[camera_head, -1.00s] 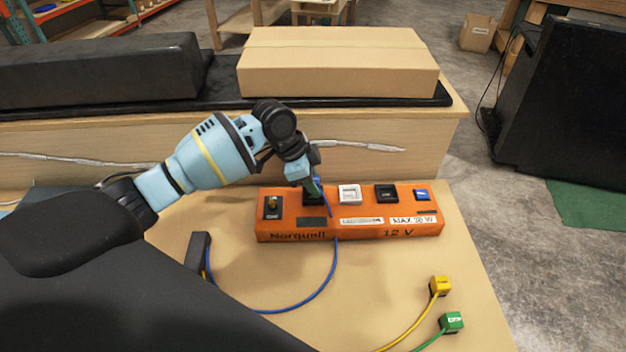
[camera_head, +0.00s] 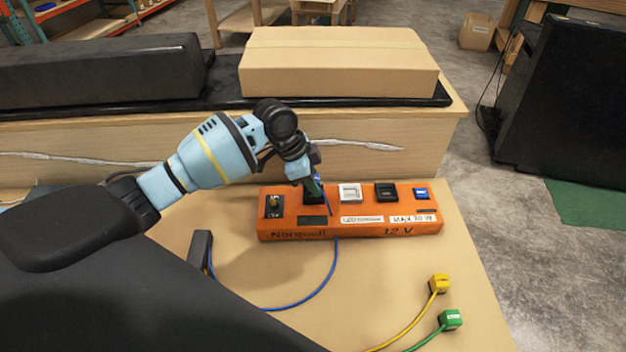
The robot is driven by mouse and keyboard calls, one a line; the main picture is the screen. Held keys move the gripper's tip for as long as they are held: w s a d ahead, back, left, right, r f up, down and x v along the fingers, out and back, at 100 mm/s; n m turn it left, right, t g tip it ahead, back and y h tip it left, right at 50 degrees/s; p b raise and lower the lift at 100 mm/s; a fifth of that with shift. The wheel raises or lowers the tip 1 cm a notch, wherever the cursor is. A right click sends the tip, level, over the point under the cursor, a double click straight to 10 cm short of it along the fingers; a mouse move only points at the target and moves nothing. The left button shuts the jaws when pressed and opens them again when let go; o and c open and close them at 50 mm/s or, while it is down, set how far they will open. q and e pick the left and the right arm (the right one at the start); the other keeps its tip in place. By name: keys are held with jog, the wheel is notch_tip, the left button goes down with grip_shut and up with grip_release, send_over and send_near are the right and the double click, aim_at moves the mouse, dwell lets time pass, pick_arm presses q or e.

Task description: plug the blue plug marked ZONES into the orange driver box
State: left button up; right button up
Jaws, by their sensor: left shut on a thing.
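The orange driver box (camera_head: 290,228) lies on the tan bench, with a row of sockets and switches along its top. My left gripper (camera_head: 314,188) is over the second position from the left of that row and is shut on the blue plug (camera_head: 317,178). Only a little blue of the plug shows between the fingers, and its marking is hidden. I cannot tell whether the plug is seated in the box or just above it. Its blue cable (camera_head: 328,280) loops down in front of the box to a dark grey block (camera_head: 201,249). My right gripper is not in view.
A yellow plug (camera_head: 439,284) and a green plug (camera_head: 450,319) lie on the bench at the front right with their cables. A cardboard box (camera_head: 338,65) and a long black block (camera_head: 95,70) stand on the raised ledge behind. The bench right of the driver box is clear.

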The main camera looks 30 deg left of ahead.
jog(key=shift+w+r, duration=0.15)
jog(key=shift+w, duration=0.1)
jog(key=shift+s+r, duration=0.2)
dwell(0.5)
pick_arm(q)
jog(key=shift+f, duration=0.15)
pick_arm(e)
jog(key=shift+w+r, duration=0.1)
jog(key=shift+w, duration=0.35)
pick_arm(q)
jog(key=shift+f, duration=0.25)
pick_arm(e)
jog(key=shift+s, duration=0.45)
pick_arm(q)
jog(key=shift+s+f+p, duration=0.15)
jog(key=shift+f+p, duration=0.15)
jog(key=shift+f, duration=0.15)
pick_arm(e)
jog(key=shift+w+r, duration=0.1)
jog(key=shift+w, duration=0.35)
